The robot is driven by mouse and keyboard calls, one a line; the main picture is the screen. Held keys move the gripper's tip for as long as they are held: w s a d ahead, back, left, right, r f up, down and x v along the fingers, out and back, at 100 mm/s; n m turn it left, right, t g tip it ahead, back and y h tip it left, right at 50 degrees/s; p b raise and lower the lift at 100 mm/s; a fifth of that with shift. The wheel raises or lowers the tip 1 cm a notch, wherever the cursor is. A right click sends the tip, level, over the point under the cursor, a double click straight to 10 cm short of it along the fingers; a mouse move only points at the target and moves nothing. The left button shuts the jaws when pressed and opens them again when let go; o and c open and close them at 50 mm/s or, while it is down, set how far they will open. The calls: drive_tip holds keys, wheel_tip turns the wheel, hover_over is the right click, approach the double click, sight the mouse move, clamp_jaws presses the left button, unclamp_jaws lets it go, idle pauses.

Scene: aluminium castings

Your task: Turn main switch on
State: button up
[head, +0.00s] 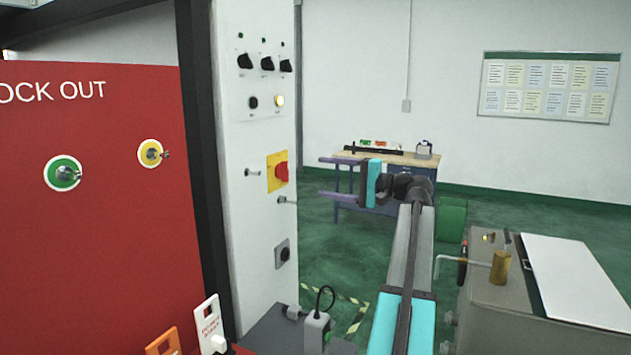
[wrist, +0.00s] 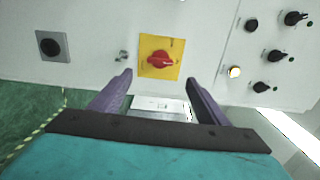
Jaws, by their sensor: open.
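The main switch is a red rotary knob (head: 282,173) on a yellow plate (head: 272,182), on the white control cabinet panel (head: 235,140). In the wrist view the red knob (wrist: 161,59) shows centred on its yellow plate (wrist: 150,43), its grip lying roughly across the picture. My gripper (head: 340,178) is open and empty, with its purple fingers pointing at the panel. In the wrist view the fingertips of my gripper (wrist: 160,76) stand on both sides of the switch, apart from it. The distance to the knob is hard to tell.
Black selector knobs (head: 267,63) and a lit button (head: 279,101) sit above the switch. A grey socket (head: 282,253) is below, and a small metal latch (head: 287,200) juts out near the switch. A red lockout board (head: 100,200) stands left. A workbench (head: 400,158) is behind.

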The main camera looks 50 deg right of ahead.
drive_tip(key=shift+v, duration=1.05)
